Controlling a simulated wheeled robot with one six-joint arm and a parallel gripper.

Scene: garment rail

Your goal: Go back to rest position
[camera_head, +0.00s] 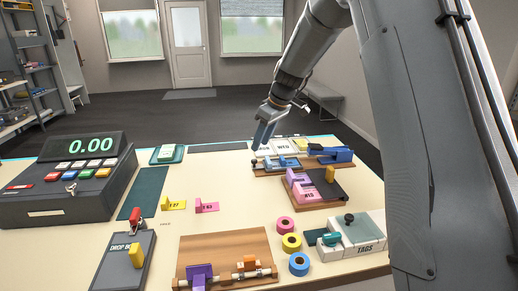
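My gripper (262,136) hangs at the end of my arm, with blue fingers pointing down and to the left. It is over the back right of the table (230,207), close to a wooden board (262,172) with white tiles and blue parts. Whether the fingertips touch anything on that board is not clear. The fingers overlap from this side, so their opening does not show. I see no object hanging from them.
A till (70,180) reading 0.00 stands at the left. A drop box (120,268), a wooden rail board (225,250), tape rolls (291,242) and a TAGS box (362,236) lie in front. A pink-clipped board (318,190) sits right.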

